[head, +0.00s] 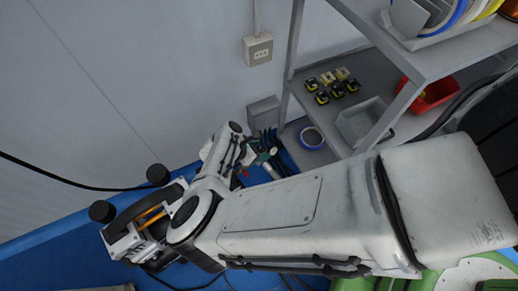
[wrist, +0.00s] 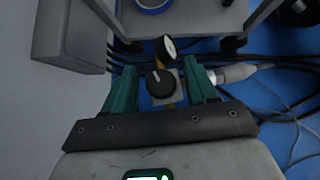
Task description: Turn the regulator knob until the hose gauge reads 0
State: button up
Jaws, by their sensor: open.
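In the wrist view, the regulator knob (wrist: 160,84) is round and black with a pale mark on top. It sits between the two green fingers of my open gripper (wrist: 159,68), with a gap visible on both sides. The hose gauge (wrist: 168,48), with a white face and dark rim, stands just beyond the knob. Its face is seen at a slant, and its reading is too small to tell. In the head view my gripper (head: 268,152) is low beside the shelf, and the knob and gauge cannot be made out there.
A grey box (wrist: 70,35) is close on the left in the wrist view. Dark hoses and a grey fitting (wrist: 237,72) lie on the blue floor to the right. In the head view a shelf rack (head: 290,62) stands right of my gripper, with a blue tape roll (head: 311,138) on its lower level.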

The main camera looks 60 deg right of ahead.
jog(key=c, duration=1)
jog(key=shift+r, duration=0.1)
jog(key=shift+p, duration=0.4)
